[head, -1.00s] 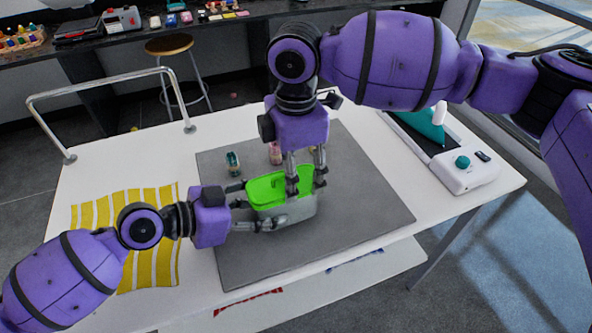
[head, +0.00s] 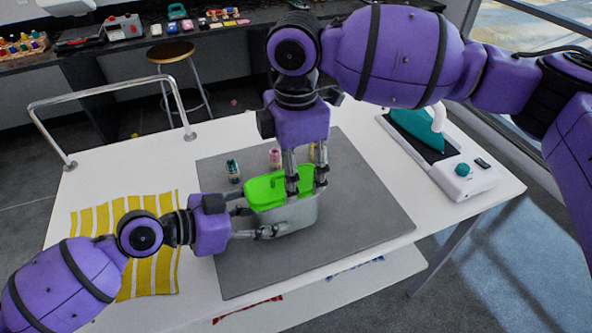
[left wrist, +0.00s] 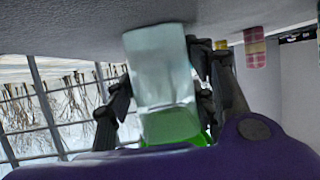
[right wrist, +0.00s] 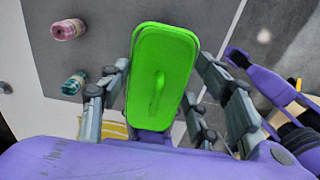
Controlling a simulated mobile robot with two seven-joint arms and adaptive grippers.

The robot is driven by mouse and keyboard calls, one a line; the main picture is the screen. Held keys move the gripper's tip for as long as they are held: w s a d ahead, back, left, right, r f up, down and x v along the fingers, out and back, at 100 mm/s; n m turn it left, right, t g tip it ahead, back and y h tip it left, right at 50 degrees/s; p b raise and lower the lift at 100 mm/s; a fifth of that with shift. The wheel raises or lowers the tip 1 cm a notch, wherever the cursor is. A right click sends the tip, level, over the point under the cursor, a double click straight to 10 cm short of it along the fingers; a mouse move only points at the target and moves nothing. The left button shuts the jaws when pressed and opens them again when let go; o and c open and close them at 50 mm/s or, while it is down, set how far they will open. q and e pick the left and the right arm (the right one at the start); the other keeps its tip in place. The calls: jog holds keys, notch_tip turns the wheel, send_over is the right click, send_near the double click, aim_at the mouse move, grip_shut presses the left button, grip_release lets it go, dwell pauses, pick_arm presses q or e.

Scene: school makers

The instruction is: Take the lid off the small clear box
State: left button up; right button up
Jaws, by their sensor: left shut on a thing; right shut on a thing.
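The small clear box (head: 298,214) stands on the grey mat, looking pale and see-through. Its bright green lid (head: 262,193) with a raised handle lies on top; I cannot see a gap between them. My left gripper (head: 262,218) is shut on the box from the left. The left wrist view shows the clear box (left wrist: 162,75) between its fingers. My right gripper (head: 306,186) comes down from above and is shut on the lid. The right wrist view shows the lid (right wrist: 160,65) between its fingers, partly hiding the box.
The grey mat (head: 350,220) covers the middle of the white table (head: 110,170). A yellow striped cloth (head: 150,265) lies at left.

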pick_arm(q)
jog(key=shift+f, duration=0.1)
pick_arm(e)
jog(key=shift+r, duration=1.85)
pick_arm(q)
jog(key=o, duration=1.8)
jog(key=shift+c, duration=0.2)
